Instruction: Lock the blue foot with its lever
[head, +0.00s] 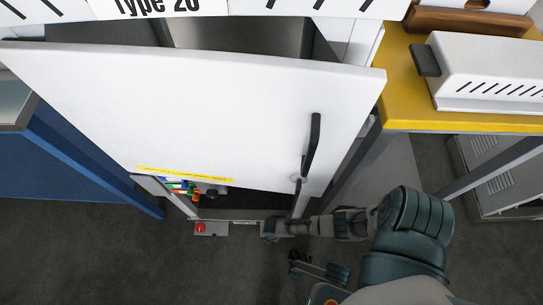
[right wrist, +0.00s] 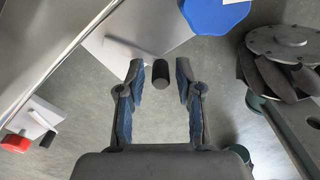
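The blue foot (right wrist: 215,14) is at the top of the right wrist view, cut off by the edge, beside a pale metal plate (right wrist: 112,45). A short black lever end (right wrist: 161,72) stands beside it, seen nearly end-on. My right gripper (right wrist: 160,76) is open, its fingers on either side of the lever end with gaps; I cannot tell how far beyond the tips it is. In the head view my right gripper (head: 272,228) is low at the cabinet's base, and I cannot make out the blue foot there.
A red foot (head: 200,227) is at the cabinet's lower left; it also shows in the right wrist view (right wrist: 15,143) with a black lever (right wrist: 47,139). The open white door (head: 200,110) hangs above. A yellow table (head: 400,85) stands right. Grey floor (head: 100,260) is clear at left.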

